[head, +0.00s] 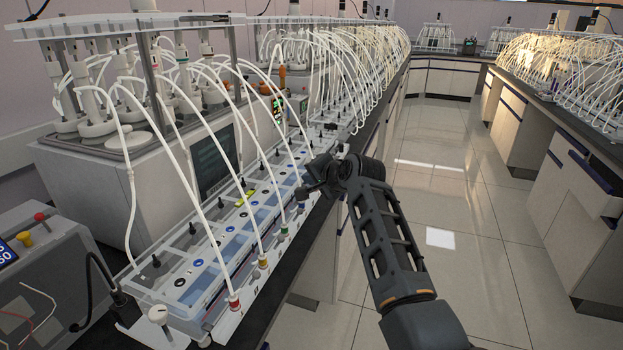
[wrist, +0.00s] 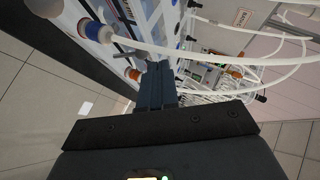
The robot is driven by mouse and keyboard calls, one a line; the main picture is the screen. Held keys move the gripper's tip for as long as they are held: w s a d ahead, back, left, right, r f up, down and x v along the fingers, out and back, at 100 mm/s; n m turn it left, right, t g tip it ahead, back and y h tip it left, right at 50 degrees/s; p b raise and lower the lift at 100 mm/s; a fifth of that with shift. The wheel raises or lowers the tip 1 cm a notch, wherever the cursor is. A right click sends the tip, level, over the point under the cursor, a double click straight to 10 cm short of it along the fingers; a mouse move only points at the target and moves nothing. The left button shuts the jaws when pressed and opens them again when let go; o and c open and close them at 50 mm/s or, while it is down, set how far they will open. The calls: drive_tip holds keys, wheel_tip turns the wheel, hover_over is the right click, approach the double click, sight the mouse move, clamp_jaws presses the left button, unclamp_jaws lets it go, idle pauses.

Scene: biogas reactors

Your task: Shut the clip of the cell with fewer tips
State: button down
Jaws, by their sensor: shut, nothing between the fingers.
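A long clear tray of cells (head: 170,287) with blue liquid runs along the bench. Black knobs and blue and white round ports line its top. Tubes enter its front edge through coloured fittings, among them a red one (head: 234,301), a yellow one (head: 263,262) and a green one (head: 283,231). Which parts are clips or tips, and which cell has fewer, I cannot tell. My gripper (head: 312,184) is at the tray's front edge, beyond the green fitting. In the wrist view its fingers (wrist: 156,72) are together and empty, near a blue-ringed fitting (wrist: 95,32).
White tubes arch over the tray around my gripper. A white reactor unit (head: 95,190) with a dark screen stands behind the tray, and a grey box (head: 45,275) is at left. The tiled aisle (head: 450,190) to the right is clear.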

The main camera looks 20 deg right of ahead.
drive_tip(key=shift+r+p, duration=0.35)
drive_tip(key=shift+r, duration=0.25)
drive_tip(key=s+d+r+p, duration=0.1)
drive_tip(key=s+r, duration=0.5)
drive_tip(key=r, duration=0.5)
drive_tip(key=shift+s, duration=0.3)
